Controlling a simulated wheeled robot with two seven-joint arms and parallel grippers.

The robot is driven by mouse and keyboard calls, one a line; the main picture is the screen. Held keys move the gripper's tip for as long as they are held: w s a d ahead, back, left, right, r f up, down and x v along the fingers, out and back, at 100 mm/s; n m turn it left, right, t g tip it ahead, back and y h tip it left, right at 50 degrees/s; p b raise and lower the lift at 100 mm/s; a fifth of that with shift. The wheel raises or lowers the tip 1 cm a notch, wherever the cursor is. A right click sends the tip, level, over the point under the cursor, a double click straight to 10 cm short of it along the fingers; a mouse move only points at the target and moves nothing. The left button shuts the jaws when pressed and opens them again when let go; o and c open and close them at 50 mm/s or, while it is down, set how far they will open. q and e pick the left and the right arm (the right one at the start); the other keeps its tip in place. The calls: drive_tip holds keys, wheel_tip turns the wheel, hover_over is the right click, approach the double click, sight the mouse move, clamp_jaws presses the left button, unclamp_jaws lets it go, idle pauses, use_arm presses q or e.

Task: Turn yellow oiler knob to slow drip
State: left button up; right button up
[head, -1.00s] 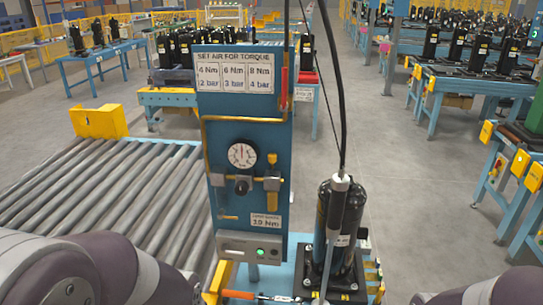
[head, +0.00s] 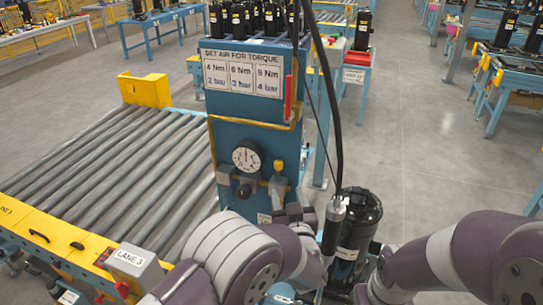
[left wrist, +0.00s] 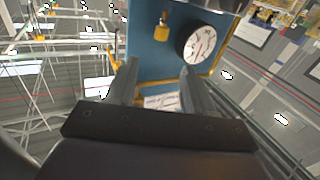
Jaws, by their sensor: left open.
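The yellow oiler knob (head: 278,165) is on the front of the blue panel (head: 235,115), right of the round white gauge (head: 246,156). In the left wrist view, the yellow oiler part (left wrist: 162,28) and the gauge (left wrist: 200,43) show beyond the fingers. My left gripper (head: 295,213) is just below and right of the oiler in the head view. Its fingers (left wrist: 157,72) are apart and empty, and touch nothing that I can see. A black regulator knob (head: 244,191) sits below the gauge. My right arm comes in from the right; its gripper is not visible.
A hanging black tool (head: 334,222) on a cable is close to the right of my left gripper. A black compressor (head: 360,225) stands behind it. A roller conveyor (head: 120,170) lies left of the panel.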

sight(279, 166)
use_arm(q)
drive_tip(key=w+p, duration=0.1)
drive_tip(key=w, duration=0.2)
drive_tip(key=w+a+p, duration=0.1)
drive_tip(key=w, duration=0.3)
drive_tip(key=w+p, duration=0.1)
drive_tip(key=w, duration=0.3)
drive_tip(key=shift+w+a, duration=0.15)
drive_tip(key=shift+a, duration=0.15)
drive_tip(key=shift+w+a+r, duration=0.15)
drive_tip(key=shift+a, duration=0.15)
drive_tip(key=shift+w+d, duration=0.1)
drive_tip(key=shift+w, duration=0.1)
drive_tip(key=shift+c, duration=0.9)
clamp_jaws()
use_arm(e)
wheel_tip(279, 166, up, 3)
drive_tip(key=shift+a+r, duration=0.1)
drive_tip(key=shift+r, duration=0.1)
